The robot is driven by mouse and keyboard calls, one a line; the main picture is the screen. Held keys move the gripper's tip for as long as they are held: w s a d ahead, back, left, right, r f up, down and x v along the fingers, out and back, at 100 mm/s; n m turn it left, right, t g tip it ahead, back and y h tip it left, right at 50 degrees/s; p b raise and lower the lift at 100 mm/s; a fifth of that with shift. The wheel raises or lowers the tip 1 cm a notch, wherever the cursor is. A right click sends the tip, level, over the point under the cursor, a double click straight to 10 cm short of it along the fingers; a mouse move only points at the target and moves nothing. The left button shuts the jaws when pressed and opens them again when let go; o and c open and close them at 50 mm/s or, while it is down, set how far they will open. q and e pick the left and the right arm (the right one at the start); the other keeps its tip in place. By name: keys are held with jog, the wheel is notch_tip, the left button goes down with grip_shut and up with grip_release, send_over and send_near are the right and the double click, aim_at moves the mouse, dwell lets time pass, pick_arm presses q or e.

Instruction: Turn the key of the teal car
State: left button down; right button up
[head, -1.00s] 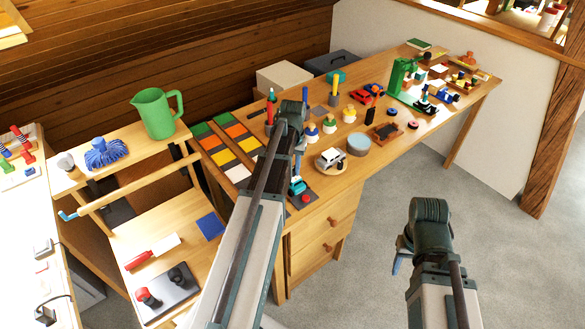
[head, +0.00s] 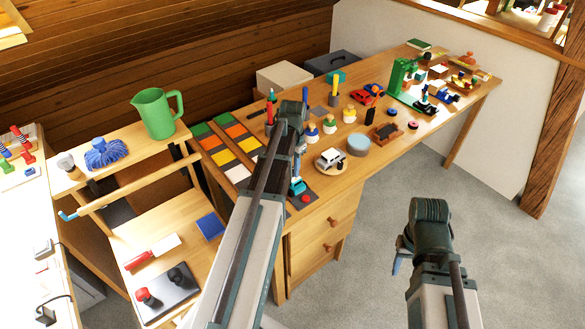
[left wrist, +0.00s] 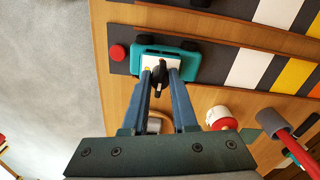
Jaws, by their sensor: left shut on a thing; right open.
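The teal car (left wrist: 190,64) lies on a dark grey pad at the front edge of the long bench. In the head view only part of the car (head: 297,188) shows below my left gripper (head: 297,172). A black key (left wrist: 160,74) stands at the car's white part. In the left wrist view the blue fingers of my left gripper (left wrist: 161,82) are shut on the key, one on each side. My right gripper (head: 398,262) is open and empty over the floor, away from the bench.
A red button (left wrist: 117,52) is on the pad beside the car. A white toy car (head: 330,158) on a round board and a blue-grey round tin (head: 358,144) stand close to the right. Coloured tiles (head: 238,132) lie to the left. The floor (head: 400,200) in front is clear.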

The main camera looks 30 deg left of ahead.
pick_arm(q)
jog(key=shift+m, duration=0.7)
jog(key=c, duration=0.7)
grip_release()
jog(key=shift+r, duration=0.1)
notch_tip(320, 180, up, 14)
jog(key=p, duration=1.4)
jog(key=shift+f, duration=0.25)
